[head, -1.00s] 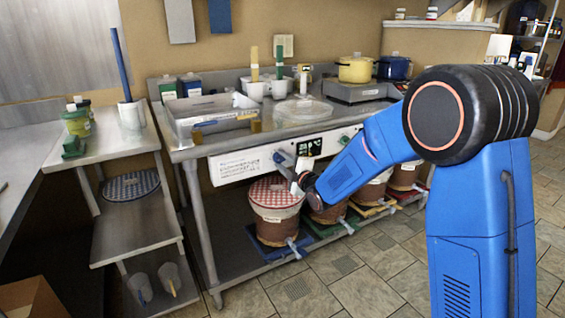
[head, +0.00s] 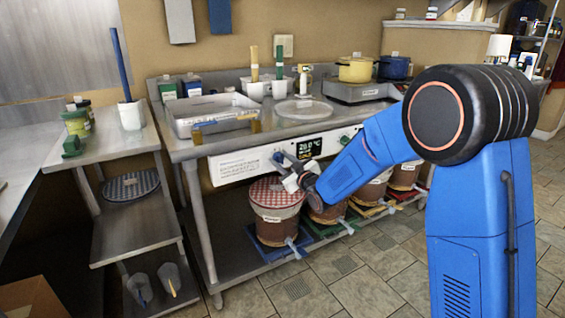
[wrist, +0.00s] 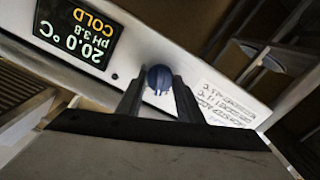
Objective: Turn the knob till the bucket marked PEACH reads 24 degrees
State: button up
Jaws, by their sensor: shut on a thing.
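A blue round knob (wrist: 159,76) sits on the white control panel (head: 235,168) on the front of the steel bench. My gripper (wrist: 158,88) is shut on the knob, one dark finger on each side.
The nearest bucket (head: 275,215) has a red checked lid and stands on a blue base just under my gripper. A printed notice (wrist: 222,103) is on the panel beside the knob. A tray (head: 212,113) and pots stand on the bench top. Tiled floor lies in front.

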jog(key=m, duration=0.7)
jog(key=shift+f, duration=0.15)
jog(key=m, duration=0.4)
jog(key=shift+m, duration=2.1)
jog(key=o, duration=1.1)
jog(key=shift+c, duration=0.2)
jog(key=v, duration=1.7)
jog(key=shift+s+d, duration=0.2)
